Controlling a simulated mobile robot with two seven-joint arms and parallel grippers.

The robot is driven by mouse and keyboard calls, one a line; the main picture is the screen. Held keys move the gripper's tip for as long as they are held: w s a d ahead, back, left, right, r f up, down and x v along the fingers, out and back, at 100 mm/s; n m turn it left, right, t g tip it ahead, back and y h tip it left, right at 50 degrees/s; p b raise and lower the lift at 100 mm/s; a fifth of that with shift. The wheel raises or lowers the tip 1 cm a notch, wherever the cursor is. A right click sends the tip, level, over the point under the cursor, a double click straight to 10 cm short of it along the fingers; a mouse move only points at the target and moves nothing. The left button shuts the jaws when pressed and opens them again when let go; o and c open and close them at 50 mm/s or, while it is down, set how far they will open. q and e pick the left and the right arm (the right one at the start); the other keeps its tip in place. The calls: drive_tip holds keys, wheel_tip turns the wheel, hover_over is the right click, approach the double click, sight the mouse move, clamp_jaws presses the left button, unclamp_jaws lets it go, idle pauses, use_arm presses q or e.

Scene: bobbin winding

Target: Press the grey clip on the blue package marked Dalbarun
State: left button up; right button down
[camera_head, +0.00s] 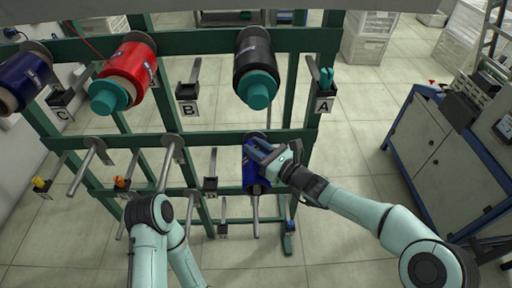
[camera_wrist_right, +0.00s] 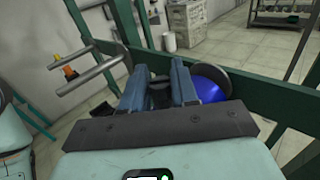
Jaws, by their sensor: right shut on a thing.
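A blue package (camera_head: 257,178) sits on a low spindle of the green rack, right of the middle in the head view. It also shows in the right wrist view (camera_wrist_right: 212,84), partly hidden behind a finger. Its marking is too small to read. My right gripper (camera_head: 262,153) is at the upper front of this package, its fingers covering part of it. It is shut on a small dark grey thing (camera_wrist_right: 160,92), which looks like the grey clip, mostly hidden between the fingers. I cannot tell whether the clip touches the package. My left gripper is out of view; only my left arm shows.
Another blue package (camera_head: 24,78), a red one (camera_head: 128,72) and a black one (camera_head: 255,62) hang on the upper rack bar (camera_head: 210,44). Bare spindles (camera_head: 88,165) stick out lower left. A grey cabinet (camera_head: 430,145) stands right; the floor between is clear.

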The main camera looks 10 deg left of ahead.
drive_tip(key=shift+r+p, duration=1.65)
drive_tip(key=shift+r, duration=1.35)
drive_tip(key=shift+f, duration=0.1)
